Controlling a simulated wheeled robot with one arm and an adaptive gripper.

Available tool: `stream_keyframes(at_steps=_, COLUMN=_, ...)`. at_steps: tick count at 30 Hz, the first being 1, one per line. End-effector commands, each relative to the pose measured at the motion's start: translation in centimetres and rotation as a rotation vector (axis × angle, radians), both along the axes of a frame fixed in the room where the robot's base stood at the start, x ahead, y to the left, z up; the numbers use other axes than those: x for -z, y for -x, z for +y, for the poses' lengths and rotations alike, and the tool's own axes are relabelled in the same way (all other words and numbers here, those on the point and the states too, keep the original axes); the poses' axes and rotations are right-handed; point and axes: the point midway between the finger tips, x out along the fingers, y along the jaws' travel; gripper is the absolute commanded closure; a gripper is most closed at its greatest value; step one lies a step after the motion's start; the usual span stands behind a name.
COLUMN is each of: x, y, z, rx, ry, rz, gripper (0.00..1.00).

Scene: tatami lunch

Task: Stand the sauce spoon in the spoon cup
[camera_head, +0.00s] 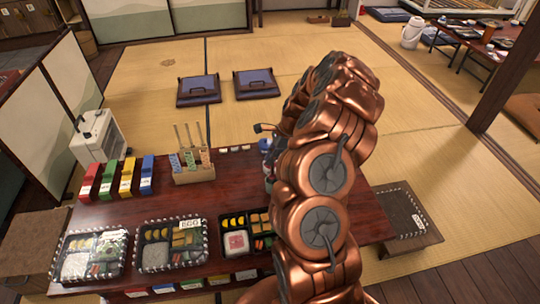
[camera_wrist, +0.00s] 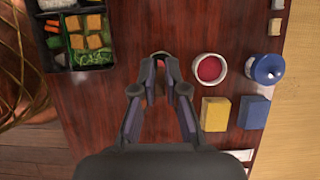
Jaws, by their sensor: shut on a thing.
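My gripper (camera_wrist: 160,62) points down over the dark red table in the wrist view. Its fingertips are close together on something small and thin, which I take to be the sauce spoon; its shape is mostly hidden between the fingers. A round white-rimmed cup (camera_wrist: 208,69) with red inside stands just right of the fingertips, apart from them. I cannot tell whether it is the spoon cup or holds sauce. In the head view my arm hides the gripper and this part of the table.
A blue-topped jar (camera_wrist: 265,69) stands right of the cup. A yellow block (camera_wrist: 215,114) and a blue block (camera_wrist: 253,112) lie nearer. A lunch box (camera_wrist: 92,57) is at the upper left. A wooden holder (camera_head: 194,174) stands farther left on the table (camera_head: 190,202).

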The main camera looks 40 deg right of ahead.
Motion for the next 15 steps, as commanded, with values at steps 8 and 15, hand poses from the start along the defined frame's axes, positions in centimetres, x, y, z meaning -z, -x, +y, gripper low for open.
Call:
stream_keyframes(at_steps=8, x=1.9, y=0.0, z=0.0, rx=0.001, ry=0.0, rz=0.0, gripper=1.0)
stream_keyframes(at_steps=15, x=3.4, y=0.0, z=0.0, rx=0.001, ry=-0.001, rz=0.001, gripper=1.0)
